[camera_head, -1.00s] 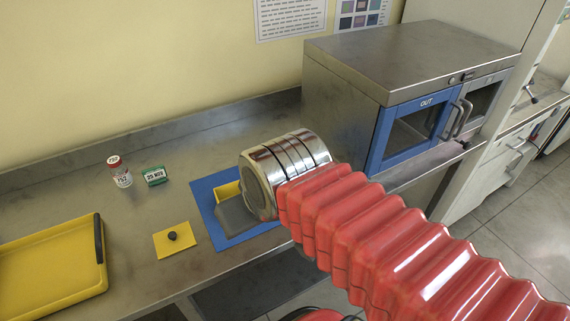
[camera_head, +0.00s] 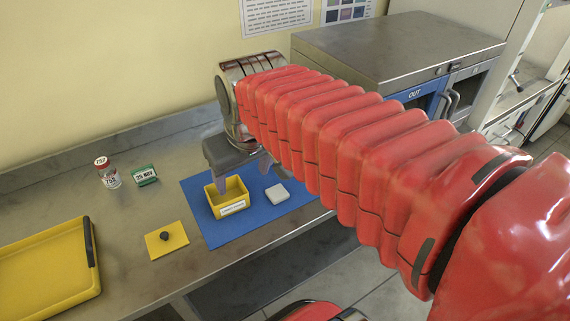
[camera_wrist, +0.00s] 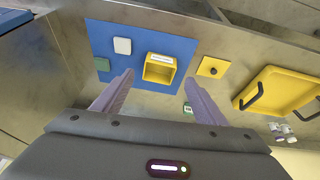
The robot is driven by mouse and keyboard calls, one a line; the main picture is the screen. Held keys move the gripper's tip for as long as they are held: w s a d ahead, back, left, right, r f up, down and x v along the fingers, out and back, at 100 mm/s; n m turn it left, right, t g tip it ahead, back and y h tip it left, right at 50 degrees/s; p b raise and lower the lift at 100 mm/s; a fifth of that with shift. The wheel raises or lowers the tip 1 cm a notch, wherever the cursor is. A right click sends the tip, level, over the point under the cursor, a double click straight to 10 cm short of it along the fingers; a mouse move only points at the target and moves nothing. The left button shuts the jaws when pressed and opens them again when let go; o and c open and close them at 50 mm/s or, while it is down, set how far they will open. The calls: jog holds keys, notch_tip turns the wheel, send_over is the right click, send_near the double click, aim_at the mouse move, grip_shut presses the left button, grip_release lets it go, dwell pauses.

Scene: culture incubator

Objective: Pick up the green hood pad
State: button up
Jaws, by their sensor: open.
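My gripper (camera_head: 243,178) is open and empty, above the back part of the blue mat (camera_head: 238,231). In the wrist view my gripper (camera_wrist: 160,78) has its two fingers spread. A small pale grey-white square pad (camera_head: 277,193) lies on the mat, right of a yellow open box. In the wrist view this pad (camera_wrist: 122,46) looks pale, slightly greenish, beyond the left fingertip.
The yellow box (camera_head: 230,206) stands on the mat, close to my fingers. A yellow square with a black knob (camera_head: 166,241), a yellow tray (camera_head: 45,290), a labelled jar (camera_head: 109,177) and a green date block (camera_head: 144,175) are to the left. The incubator (camera_head: 345,70) is behind right.

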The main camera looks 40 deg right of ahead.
jog(key=w+d+f+g, duration=0.2)
jog(key=w+d+f, duration=0.2)
jog(key=w+d, duration=0.5)
jog(key=w+d+f+g, duration=0.2)
jog(key=w+d+f, duration=0.2)
jog(key=w+d, duration=0.5)
jog(key=d, duration=0.4)
jog(key=shift+w+d+f+m, duration=0.15)
jog(key=shift+w+f+m, duration=0.05)
jog(key=shift+w+m, duration=0.15)
notch_tip(320, 180, down, 8)
jog(key=shift+f, duration=0.3)
